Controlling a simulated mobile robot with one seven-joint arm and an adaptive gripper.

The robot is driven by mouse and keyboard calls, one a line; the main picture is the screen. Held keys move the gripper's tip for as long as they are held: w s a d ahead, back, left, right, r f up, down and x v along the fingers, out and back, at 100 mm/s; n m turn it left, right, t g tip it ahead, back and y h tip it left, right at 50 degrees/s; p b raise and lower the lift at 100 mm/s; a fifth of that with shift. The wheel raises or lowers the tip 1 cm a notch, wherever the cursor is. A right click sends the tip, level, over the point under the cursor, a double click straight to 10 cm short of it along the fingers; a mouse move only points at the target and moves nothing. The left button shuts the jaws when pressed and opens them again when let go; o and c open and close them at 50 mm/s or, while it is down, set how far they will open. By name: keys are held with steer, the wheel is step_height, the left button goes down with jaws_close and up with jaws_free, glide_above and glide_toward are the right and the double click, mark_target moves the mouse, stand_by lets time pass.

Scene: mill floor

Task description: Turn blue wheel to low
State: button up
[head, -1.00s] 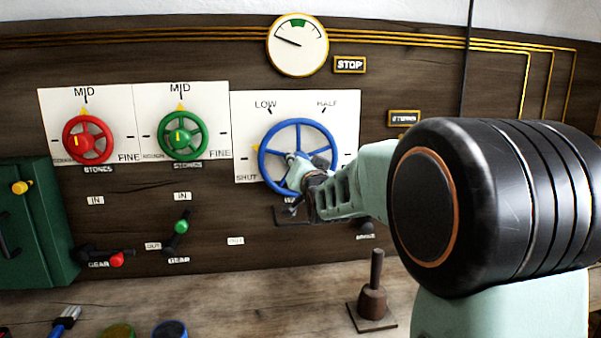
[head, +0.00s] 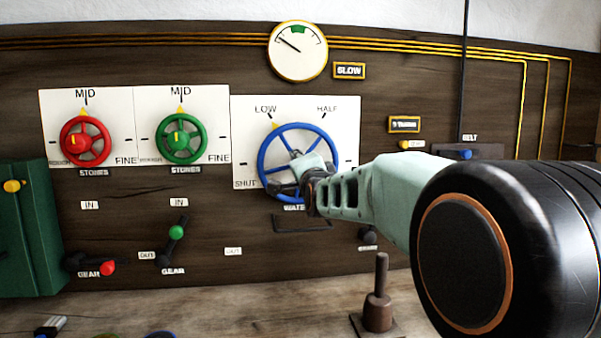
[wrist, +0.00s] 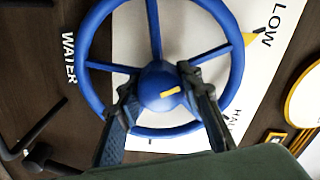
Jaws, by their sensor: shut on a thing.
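The blue wheel (head: 268,160) is mounted on a white plate (head: 345,130) marked SHUT, LOW and HALF, with WATER written below it. Its yellow pointer (head: 275,126) stands close to the LOW mark, at the wheel's upper left. My gripper (head: 300,172) is at the wheel's middle. In the wrist view, my gripper (wrist: 168,98) has one finger on each side of the blue hub (wrist: 158,86), shut on it. The wheel's pointer also shows near LOW there (wrist: 250,47).

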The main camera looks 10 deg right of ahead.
stand_by(0.5)
steer(key=o, duration=1.2)
steer(key=s, duration=0.7)
steer(key=shift+s, duration=0.25)
